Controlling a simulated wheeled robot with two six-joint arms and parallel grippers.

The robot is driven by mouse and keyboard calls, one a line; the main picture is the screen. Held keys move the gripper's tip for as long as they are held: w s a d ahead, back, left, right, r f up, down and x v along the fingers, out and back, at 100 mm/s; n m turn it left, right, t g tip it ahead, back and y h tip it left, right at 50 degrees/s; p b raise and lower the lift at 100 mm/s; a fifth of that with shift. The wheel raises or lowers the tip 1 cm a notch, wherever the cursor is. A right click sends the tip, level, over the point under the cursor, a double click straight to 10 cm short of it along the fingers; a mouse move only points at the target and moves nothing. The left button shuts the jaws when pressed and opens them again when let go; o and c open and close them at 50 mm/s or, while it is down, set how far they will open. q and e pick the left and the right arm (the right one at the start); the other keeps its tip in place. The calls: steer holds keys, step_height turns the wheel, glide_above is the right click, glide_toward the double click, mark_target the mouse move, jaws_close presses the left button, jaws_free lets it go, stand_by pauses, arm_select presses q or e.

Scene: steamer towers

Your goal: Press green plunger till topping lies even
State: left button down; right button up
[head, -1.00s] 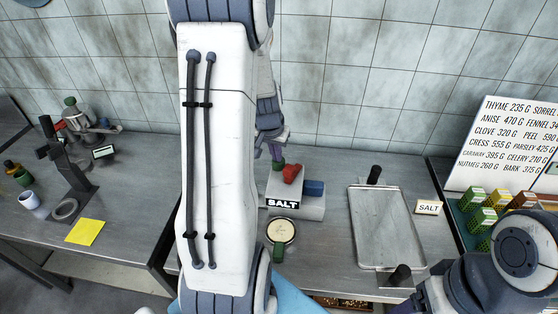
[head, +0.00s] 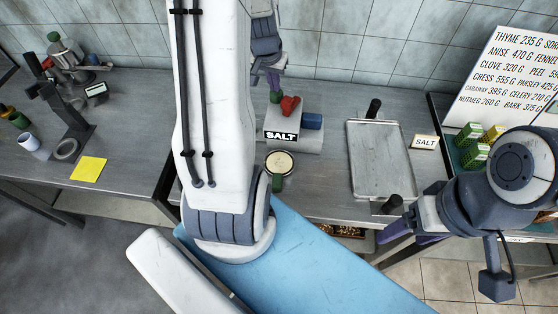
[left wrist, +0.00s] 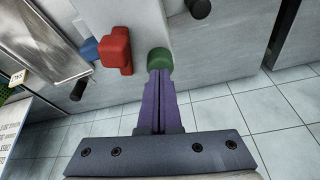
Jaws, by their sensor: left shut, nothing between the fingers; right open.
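The green plunger (head: 276,97) stands at the left of the grey dispenser (head: 301,141) labelled SALT. The same plunger shows as a green knob in the left wrist view (left wrist: 159,57). My left gripper (head: 274,84) is shut and empty, its purple fingertips (left wrist: 160,73) right at the green knob's top, seemingly touching it. A red knob (head: 290,105) and a blue block (head: 312,121) sit beside the plunger. A round pan with pale topping (head: 280,161) and a green handle lies in front of the dispenser. My right gripper (head: 398,231) is open and empty at the table's front edge.
A metal tray (head: 380,160) with black handles lies right of the dispenser, near a SALT card (head: 425,142). A spice list board (head: 506,75) and several small boxes stand further right. A yellow note (head: 88,169) lies on the left table.

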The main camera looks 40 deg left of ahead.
mark_target(274, 95)
arm_select(q)
steer(key=shift+f, duration=0.1)
steer(key=shift+f+b, duration=1.25)
steer(key=shift+b, duration=0.05)
steer(key=shift+r, duration=0.3)
steer(key=shift+r+p, duration=1.05)
steer(key=shift+p, duration=0.1)
step_height(274, 95, up, 5)
steer(key=p, duration=0.4)
steer(key=shift+r, duration=0.1)
